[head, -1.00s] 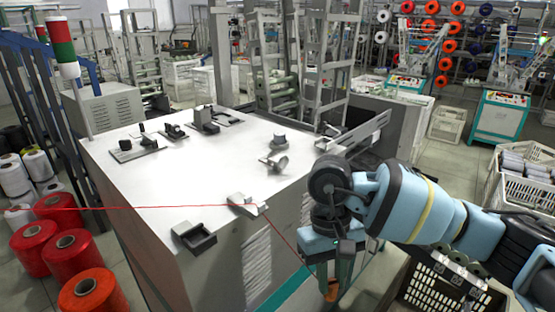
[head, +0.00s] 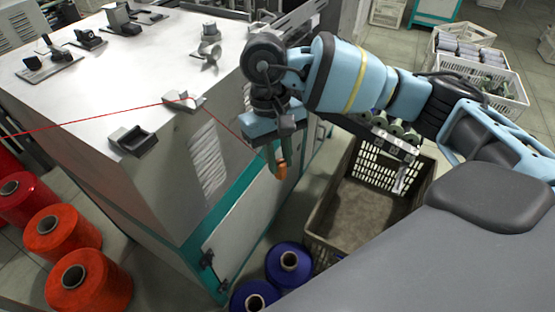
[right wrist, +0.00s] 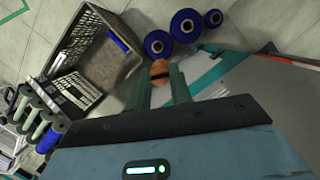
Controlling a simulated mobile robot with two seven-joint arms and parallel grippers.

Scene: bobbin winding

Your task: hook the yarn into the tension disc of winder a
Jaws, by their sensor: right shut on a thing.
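Red yarn (head: 80,121) comes in from the left, passes a small grey guide (head: 184,100) on the winder's white top, and slopes down to my right gripper (head: 275,162). That gripper hangs beside the cabinet's right side, below the top's level, shut on a small orange-brown piece. The piece also shows between the fingertips in the right wrist view (right wrist: 160,70). The yarn's end at the fingers is too fine to make out. A grey fitting with a round disc (head: 209,47), which looks like the tension disc, stands behind the guide, apart from the yarn. My left gripper is out of view.
A dark open holder (head: 133,140) sits at the top's front edge. Several black fittings stand further back. Red cones (head: 88,282) stand at lower left, blue cones (head: 289,262) below the gripper. A crate (head: 350,210) stands right of them.

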